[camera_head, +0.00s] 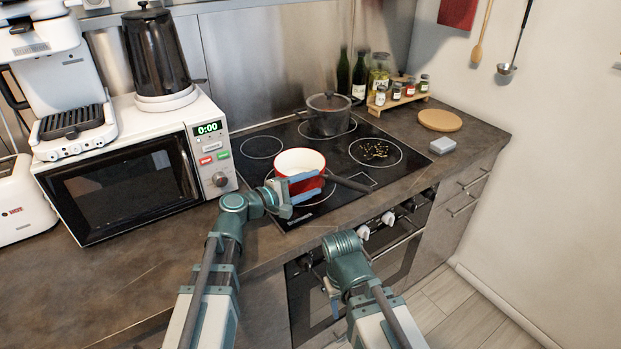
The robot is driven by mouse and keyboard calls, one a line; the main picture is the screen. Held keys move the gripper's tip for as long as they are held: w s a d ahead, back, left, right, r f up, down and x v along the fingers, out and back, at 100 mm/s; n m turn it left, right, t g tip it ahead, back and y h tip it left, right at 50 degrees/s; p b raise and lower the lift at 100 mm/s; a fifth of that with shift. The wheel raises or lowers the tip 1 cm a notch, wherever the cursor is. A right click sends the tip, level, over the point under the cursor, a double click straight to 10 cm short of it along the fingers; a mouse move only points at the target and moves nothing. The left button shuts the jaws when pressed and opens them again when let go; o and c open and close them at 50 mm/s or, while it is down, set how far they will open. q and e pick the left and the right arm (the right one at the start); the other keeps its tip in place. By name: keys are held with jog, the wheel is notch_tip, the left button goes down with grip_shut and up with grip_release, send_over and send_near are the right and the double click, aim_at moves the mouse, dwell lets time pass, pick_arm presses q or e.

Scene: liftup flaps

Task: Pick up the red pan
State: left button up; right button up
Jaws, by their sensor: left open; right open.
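The red pan (285,185) has a white inside and sits on the front left burner of the black cooktop. Its dark handle (350,183) points right. My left gripper (306,187) is open at the pan's front right side, near the base of the handle, and its blue fingers overlap the red wall in the picture. I cannot tell whether the fingers touch the pan. My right gripper (333,295) is low in front of the oven, away from the pan, with its fingers partly hidden by its own wrist.
A dark lidded pot (328,118) stands on a back burner. Small scattered bits (376,150) lie on the right burner. A microwave (130,185) stands left of the cooktop. Bottles and a spice rack (400,97) stand behind right. The counter's front left is clear.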

aim_at(324, 177)
pick_arm(q)
jog(key=x, duration=0.5)
jog(key=shift+w+d+r, duration=0.1)
jog(key=shift+r, duration=0.2)
jog(key=shift+c, duration=0.3)
grip_shut()
dwell(0.8)
